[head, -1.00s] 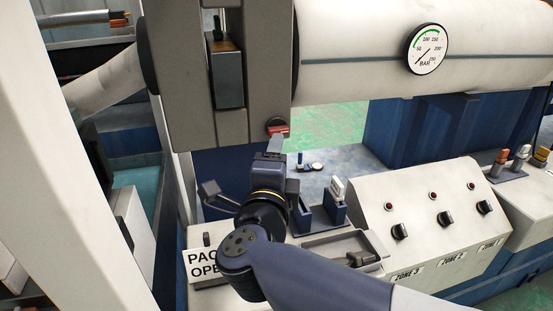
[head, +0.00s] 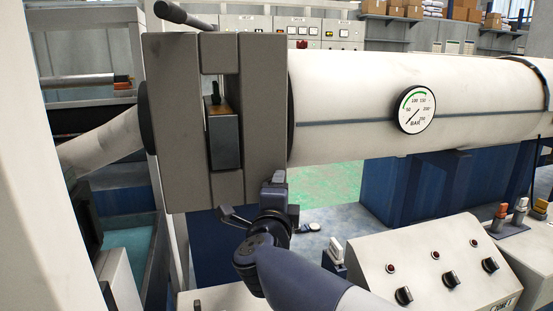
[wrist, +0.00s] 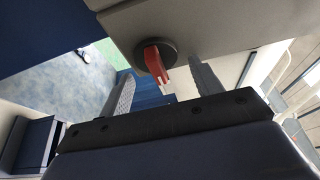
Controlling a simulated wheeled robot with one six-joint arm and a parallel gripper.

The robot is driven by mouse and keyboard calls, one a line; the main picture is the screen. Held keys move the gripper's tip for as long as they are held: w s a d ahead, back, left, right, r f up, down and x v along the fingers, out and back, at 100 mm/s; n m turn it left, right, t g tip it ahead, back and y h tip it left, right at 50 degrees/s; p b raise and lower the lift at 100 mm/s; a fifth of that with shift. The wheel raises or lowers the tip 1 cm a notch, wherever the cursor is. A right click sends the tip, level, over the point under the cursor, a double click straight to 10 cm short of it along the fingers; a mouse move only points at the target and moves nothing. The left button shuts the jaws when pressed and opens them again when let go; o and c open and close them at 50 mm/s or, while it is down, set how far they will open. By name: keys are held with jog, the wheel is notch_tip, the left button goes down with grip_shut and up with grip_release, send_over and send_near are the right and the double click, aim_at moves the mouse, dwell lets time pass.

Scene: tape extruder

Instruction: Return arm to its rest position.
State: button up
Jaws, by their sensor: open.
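My gripper (head: 274,183) is raised in the middle of the head view, just below the lower right corner of the grey clamp-like block (head: 265,110). A red knob (wrist: 156,62) on a dark round base sits on the underside or face of the grey block, close beyond the fingers. I cannot tell whether a finger touches it. In the head view the knob is hidden.
A white barrel with a pressure gauge (head: 415,109) runs to the right of the block. A sloped control panel (head: 425,262) with several knobs stands at the lower right. Green floor (head: 330,185) shows between them. A white post (head: 70,120) stands at the left.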

jog(key=shift+s, duration=0.1)
jog(key=s+a+p, duration=0.1)
jog(key=s+p, duration=0.1)
jog(key=s, duration=0.8)
jog(key=w+n+t+y+b, duration=0.3)
jog(key=w+n+y, duration=0.5)
jog(key=n, duration=1.4)
jog(key=shift+w+d+t+b, duration=0.3)
jog(key=shift+w+d+b, duration=0.1)
jog(key=shift+b, duration=0.15)
